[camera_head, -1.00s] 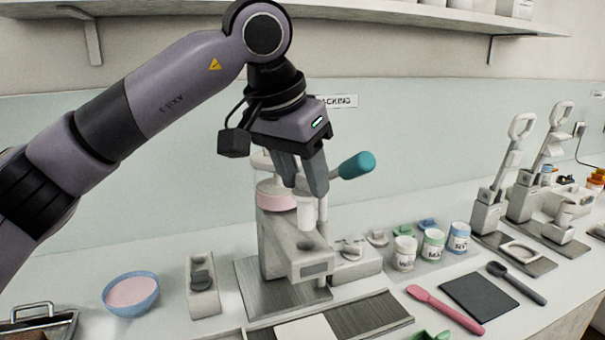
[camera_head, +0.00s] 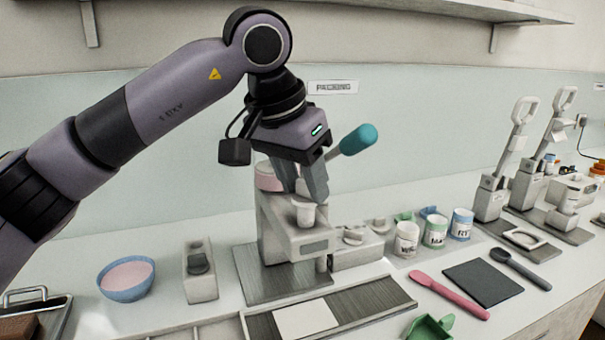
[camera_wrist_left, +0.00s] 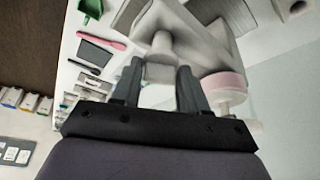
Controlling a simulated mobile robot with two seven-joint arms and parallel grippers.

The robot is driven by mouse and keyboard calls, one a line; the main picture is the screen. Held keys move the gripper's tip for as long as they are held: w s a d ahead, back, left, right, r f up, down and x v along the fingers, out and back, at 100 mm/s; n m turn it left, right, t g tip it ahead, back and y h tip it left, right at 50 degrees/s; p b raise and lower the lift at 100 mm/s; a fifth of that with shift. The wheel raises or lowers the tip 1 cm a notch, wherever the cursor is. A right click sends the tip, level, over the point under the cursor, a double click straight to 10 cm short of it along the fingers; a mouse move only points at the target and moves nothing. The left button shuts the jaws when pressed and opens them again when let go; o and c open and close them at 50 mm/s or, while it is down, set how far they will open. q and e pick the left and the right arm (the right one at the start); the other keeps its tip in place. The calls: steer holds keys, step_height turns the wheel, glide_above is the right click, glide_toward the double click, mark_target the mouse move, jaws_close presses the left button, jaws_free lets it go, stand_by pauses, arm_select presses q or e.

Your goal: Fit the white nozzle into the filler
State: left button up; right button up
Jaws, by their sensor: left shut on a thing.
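The white nozzle (camera_head: 305,214) is a small cup-like piece with a wider rim. My left gripper (camera_head: 306,192) is shut on it, and the nozzle points down. The grey filler (camera_head: 276,238) stands on a ribbed plate, with a teal-knobbed lever (camera_head: 357,139) and a pink part (camera_head: 268,178) behind the gripper. The nozzle's lower end is at the filler's front block; I cannot tell whether it is seated in it. In the left wrist view the nozzle (camera_wrist_left: 160,68) sits between the fingers (camera_wrist_left: 158,82), against the filler body (camera_wrist_left: 205,45). My right gripper is not in view.
A blue bowl (camera_head: 126,291) and a grey block holder (camera_head: 200,275) stand left of the filler. Labelled jars (camera_head: 434,232), a pink spatula (camera_head: 450,295) and a dark mat (camera_head: 483,283) lie to the right. A ribbed tray (camera_head: 372,304) is in front.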

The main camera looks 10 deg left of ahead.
mark_target(302, 199)
arm_select(q)
steer(key=shift+f+b, duration=0.75)
steer(key=shift+f, duration=0.9)
steer(key=o, duration=1.1)
steer(key=shift+r, duration=0.1)
step_height(302, 199, up, 6)
steer(key=p, duration=0.6)
steer(key=shift+s, duration=0.1)
